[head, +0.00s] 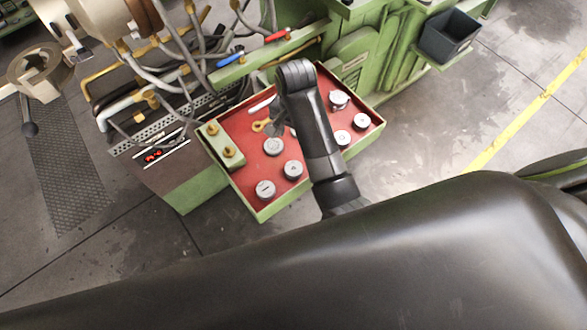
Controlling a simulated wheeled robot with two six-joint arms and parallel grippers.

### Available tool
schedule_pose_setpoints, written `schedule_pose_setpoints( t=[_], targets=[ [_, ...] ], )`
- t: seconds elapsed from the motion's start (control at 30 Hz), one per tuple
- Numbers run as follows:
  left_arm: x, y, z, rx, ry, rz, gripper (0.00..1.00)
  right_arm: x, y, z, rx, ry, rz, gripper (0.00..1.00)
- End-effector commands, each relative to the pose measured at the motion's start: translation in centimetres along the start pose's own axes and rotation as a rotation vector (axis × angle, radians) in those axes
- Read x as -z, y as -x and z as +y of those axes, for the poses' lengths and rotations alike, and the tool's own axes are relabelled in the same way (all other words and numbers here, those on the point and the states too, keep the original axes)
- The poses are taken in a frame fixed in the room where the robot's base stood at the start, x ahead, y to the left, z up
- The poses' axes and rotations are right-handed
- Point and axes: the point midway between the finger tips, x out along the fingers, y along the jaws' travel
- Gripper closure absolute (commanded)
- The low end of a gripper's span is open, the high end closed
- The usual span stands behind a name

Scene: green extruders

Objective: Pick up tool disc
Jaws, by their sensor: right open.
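Several silver tool discs lie on the red-lined tray (240,186) of the green machine. On the left side of my arm are one disc (273,146), a second disc (293,170) and a third disc (265,189). More discs lie to the right of the arm, such as the one near the tray's right corner (361,121). My right arm reaches over the tray's middle. My right gripper (279,128) is mostly hidden beside the arm, low over the tray near the upper left disc. It is open, and I see no disc in it. My left gripper is out of view.
A yellow wrench-like tool (261,125) and a pale rod lie at the tray's back. A green block (221,143) with brass fittings stands at its left edge. Hoses and a perforated panel crowd the left. Floor at right is clear.

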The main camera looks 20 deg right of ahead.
Motion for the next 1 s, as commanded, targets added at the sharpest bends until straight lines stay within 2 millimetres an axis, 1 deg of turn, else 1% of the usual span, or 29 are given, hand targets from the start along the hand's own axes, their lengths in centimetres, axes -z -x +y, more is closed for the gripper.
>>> schedule_pose_setpoints(
  t=[0.03, 0.1, 0.17, 0.2, 0.4, 0.5, 0.6, 0.77, 0.83, 1.0],
  targets=[
    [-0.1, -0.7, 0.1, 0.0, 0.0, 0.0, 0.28, 0.0, -1.1, 0.1, -0.003, -0.001, -0.002, 0.39],
    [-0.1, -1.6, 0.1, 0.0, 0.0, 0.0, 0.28, -0.1, -2.7, 0.1, -0.004, -0.001, -0.003, 0.39],
    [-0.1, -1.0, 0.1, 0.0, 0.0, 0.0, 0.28, -0.1, -3.5, 0.2, -0.006, -0.001, -0.004, 0.39],
    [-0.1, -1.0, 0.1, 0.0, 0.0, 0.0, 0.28, -0.1, -4.4, 0.2, -0.007, -0.001, -0.004, 0.39],
    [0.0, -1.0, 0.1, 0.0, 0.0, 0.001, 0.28, -0.1, -8.7, 0.2, -0.005, 0.0, -0.002, 0.39],
    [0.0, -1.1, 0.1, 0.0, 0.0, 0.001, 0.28, 0.0, -10.3, 0.1, -0.002, 0.001, -0.001, 0.39],
    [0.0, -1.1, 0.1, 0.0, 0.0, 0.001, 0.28, 0.0, -11.3, 0.1, -0.001, 0.001, 0.0, 0.39],
    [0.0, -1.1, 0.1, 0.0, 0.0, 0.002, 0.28, -0.1, -12.0, 0.1, 0.0, 0.0, 0.0, 0.39],
    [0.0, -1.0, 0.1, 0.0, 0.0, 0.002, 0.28, -0.2, -12.6, 0.0, -0.002, 0.001, -0.001, 0.39],
    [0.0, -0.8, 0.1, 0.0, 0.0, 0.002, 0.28, -0.6, -14.8, -0.1, -0.002, 0.001, -0.001, 0.39]
  ],
)
